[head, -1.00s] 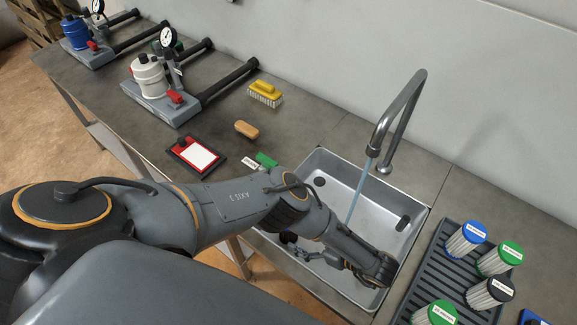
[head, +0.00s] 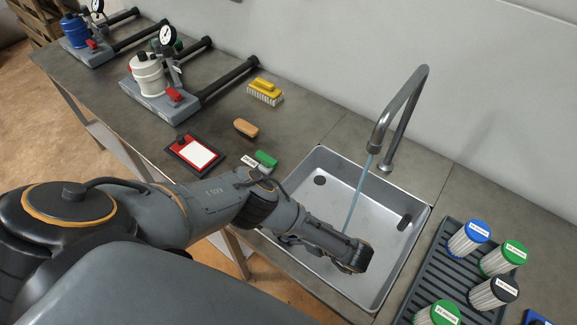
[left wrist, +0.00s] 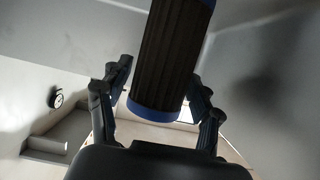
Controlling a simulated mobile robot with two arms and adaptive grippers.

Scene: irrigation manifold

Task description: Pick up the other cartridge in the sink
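The sink (head: 385,203) is a grey metal basin with water running from the tap. My left gripper (head: 288,240) is low in its near left part, mostly hidden behind my own forearm. In the left wrist view a dark ribbed cartridge (left wrist: 166,60) with blue ends stretches between the two fingers of my left gripper (left wrist: 160,95). A narrow gap shows between the cartridge and each finger, so the gripper looks open around it. In the head view the cartridge is hidden by my arm. My right gripper is not in view.
A dark rack (head: 432,275) right of the sink holds several clean cartridges with blue, green and black caps. The curved tap (head: 408,105) rises behind the sink. A red clipboard (head: 195,155), wooden block (head: 246,128), yellow brush (head: 265,92) and green item (head: 266,159) lie left of it.

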